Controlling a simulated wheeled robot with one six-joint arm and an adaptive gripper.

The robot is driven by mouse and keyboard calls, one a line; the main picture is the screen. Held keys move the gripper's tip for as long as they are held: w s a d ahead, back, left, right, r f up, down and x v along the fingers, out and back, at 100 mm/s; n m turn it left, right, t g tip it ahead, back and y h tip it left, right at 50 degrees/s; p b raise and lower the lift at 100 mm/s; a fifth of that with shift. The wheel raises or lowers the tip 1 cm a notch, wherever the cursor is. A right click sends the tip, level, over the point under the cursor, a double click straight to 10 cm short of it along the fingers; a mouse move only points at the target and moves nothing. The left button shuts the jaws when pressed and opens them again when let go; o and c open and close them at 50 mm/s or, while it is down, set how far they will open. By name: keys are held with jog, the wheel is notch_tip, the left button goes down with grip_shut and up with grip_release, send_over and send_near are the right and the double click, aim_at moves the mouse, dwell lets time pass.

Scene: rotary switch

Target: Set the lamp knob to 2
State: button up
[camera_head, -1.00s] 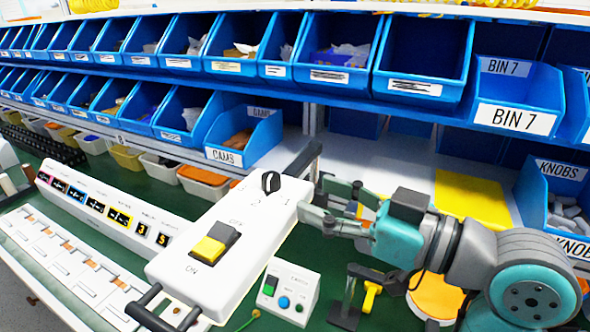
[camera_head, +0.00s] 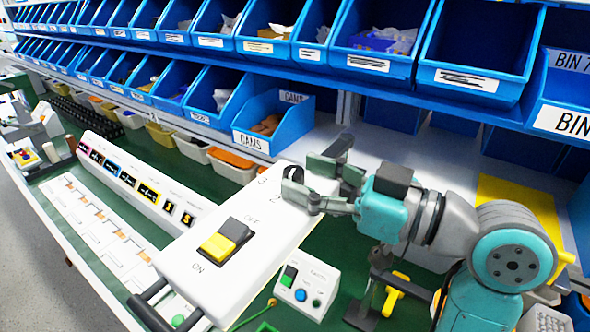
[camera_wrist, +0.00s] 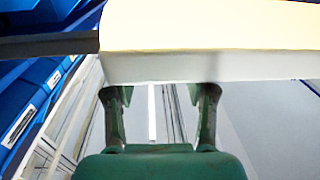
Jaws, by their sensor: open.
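The lamp knob (camera_head: 293,174) is small and dark, at the upper right end of the white switch box (camera_head: 190,262), partly hidden by my gripper. My gripper (camera_head: 310,183) is open at that end of the box, with its fingers over or beside the knob. I cannot tell whether they touch it, and the knob's pointer cannot be read. In the wrist view, the open fingers (camera_wrist: 160,95) are apart below the pale edge of the box (camera_wrist: 200,67); the knob does not show there.
A yellow and grey ON/OFF rocker (camera_head: 225,240) sits on the same box. A small control box (camera_head: 306,290) with coloured buttons stands below, beside a yellow-handled clamp (camera_head: 395,290). Blue bins (camera_head: 275,122) line the shelf behind. A long labelled panel (camera_head: 135,185) lies to the left.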

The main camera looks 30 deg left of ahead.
jog(key=shift+w+a, duration=0.1)
jog(key=shift+a, duration=1.25)
jog(key=shift+c, duration=0.2)
jog(key=c, duration=0.9)
jog(key=shift+c, duration=0.2)
jog(key=shift+t, duration=0.3)
jog(key=shift+w+m+t+h, duration=0.1)
jog(key=shift+m+t+h, duration=0.4)
jog(key=shift+m+t, duration=1.2)
jog(key=shift+t, duration=0.3)
jog(key=shift+d, duration=0.1)
